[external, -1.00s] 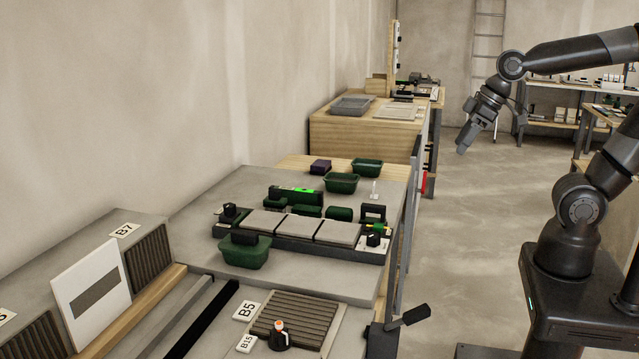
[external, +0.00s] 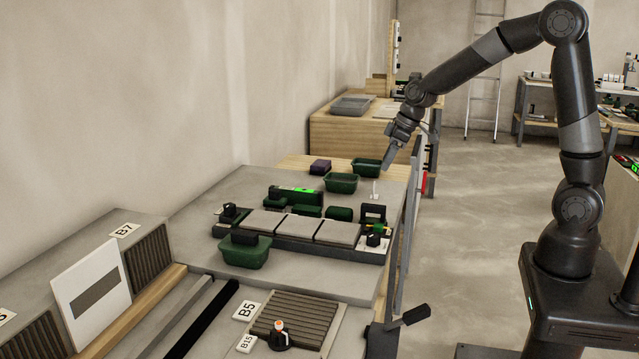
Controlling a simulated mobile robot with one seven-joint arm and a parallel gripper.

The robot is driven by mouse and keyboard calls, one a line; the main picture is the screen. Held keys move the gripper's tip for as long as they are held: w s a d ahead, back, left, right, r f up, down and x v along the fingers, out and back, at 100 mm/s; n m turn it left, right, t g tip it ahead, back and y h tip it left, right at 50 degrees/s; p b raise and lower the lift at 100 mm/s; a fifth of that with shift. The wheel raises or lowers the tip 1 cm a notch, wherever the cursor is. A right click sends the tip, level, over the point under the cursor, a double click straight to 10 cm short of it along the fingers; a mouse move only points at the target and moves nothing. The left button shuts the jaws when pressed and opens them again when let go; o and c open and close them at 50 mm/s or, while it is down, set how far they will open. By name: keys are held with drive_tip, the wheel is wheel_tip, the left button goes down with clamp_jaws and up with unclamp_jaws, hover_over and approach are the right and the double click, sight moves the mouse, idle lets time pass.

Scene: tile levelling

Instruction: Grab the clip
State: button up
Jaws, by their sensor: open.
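A small white upright piece, which looks like the clip (external: 375,189), stands on the grey worktop near its far right edge. My gripper (external: 387,167) points down just above and slightly right of it in the picture, apart from it as far as I can tell. The gripper is open and empty. The gap between its fingers is too small to make out.
Green bins (external: 342,182) stand left of the clip, with a purple block (external: 320,167) beyond. Worktop around the clip is clear.

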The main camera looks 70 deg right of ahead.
sight(374, 186)
drive_tip(key=x, duration=1)
drive_tip(key=shift+s, duration=0.1)
drive_tip(key=shift+c, duration=0.4)
drive_tip(key=c, duration=1)
drive_tip(key=shift+o, duration=0.2)
